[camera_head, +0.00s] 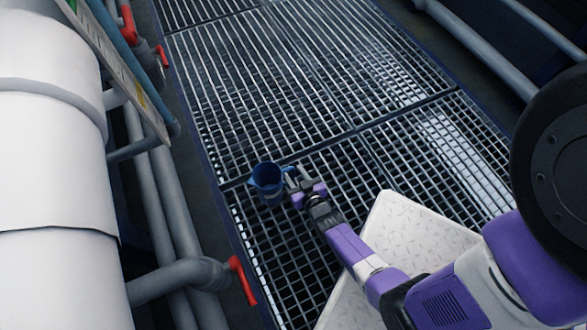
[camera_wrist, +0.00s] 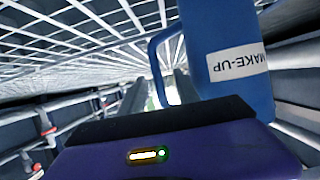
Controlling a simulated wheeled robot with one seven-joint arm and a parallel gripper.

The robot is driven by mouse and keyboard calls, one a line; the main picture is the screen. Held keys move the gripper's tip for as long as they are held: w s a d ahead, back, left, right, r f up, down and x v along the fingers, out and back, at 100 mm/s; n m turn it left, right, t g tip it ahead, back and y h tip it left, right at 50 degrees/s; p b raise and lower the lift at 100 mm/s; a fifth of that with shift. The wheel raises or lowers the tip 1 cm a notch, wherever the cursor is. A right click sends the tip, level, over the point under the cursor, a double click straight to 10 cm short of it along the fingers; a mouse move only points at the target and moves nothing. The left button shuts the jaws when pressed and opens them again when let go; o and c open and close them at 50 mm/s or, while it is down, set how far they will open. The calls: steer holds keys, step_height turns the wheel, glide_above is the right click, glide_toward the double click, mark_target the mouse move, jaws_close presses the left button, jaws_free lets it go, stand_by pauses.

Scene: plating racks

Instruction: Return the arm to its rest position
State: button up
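A blue jug (camera_head: 267,181) with an open top and a side handle is upright over the floor grating, near the middle of the head view. In the wrist view the blue jug (camera_wrist: 232,65) fills the upper right and bears a white label reading MAKE-UP, upside down. Its handle (camera_wrist: 156,62) is at the centre of that view. My gripper (camera_head: 291,181) is at the handle side of the jug. In the wrist view my gripper's fingers (camera_wrist: 160,90) stand apart, with the handle's end seemingly between them and a gap showing. The dark gripper body hides part of the jug.
Metal grating (camera_head: 300,75) spreads beyond the jug and is clear. A pale tread plate (camera_head: 405,235) lies beneath my arm. A large white tank (camera_head: 55,150), grey pipes (camera_head: 165,190) and a red valve handle (camera_head: 242,279) line the left. More pipes (camera_head: 475,45) run at upper right.

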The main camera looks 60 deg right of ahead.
steer(key=p+v, duration=0.3)
steer(key=v, duration=0.4)
step_height(320, 180, up, 4)
steer(key=w+d, duration=0.1)
steer(key=d, duration=0.1)
steer(key=s+a+r+n+t+y, duration=0.1)
steer(key=s+a+r+n+y, duration=0.15)
steer(key=s+a+r, duration=0.65)
steer(key=a+r+n+t+y, duration=0.1)
steer(key=a+r+n+y, duration=0.15)
steer(key=r, duration=1.15)
steer(key=s+a+r+n+t+y, duration=0.25)
steer(key=s+a+r, duration=0.3)
steer(key=r, duration=0.65)
step_height(320, 180, up, 37)
steer(key=p, duration=3.7)
steer(key=shift+w+r+g+p, duration=0.2)
steer(key=shift+w+g+p, duration=0.2)
steer(key=shift+w+g, duration=0.1)
steer(key=shift+m, duration=0.25)
